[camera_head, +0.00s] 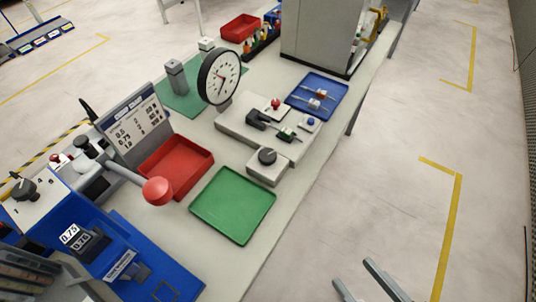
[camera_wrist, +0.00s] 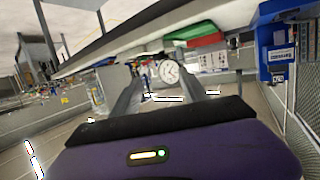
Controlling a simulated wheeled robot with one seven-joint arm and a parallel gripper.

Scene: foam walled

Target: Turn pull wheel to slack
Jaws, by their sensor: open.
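A pull tester stands on the bench with a round white dial gauge (camera_head: 219,77) and a pale base plate (camera_head: 236,122) carrying a dark clamp (camera_head: 262,119). The dial also shows in the wrist view (camera_wrist: 170,72). My gripper (camera_head: 353,272) is open and empty, beyond the bench's right edge and well apart from the knob. Its two fingers also show in the wrist view (camera_wrist: 160,78).
A green tray (camera_head: 233,205) and a red tray (camera_head: 176,166) lie near the knob. A lever with a red ball (camera_head: 158,191) sticks out from the blue crimping machine (camera_head: 130,262). A blue tray (camera_head: 317,95) lies behind the tester. The floor right of the bench is clear.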

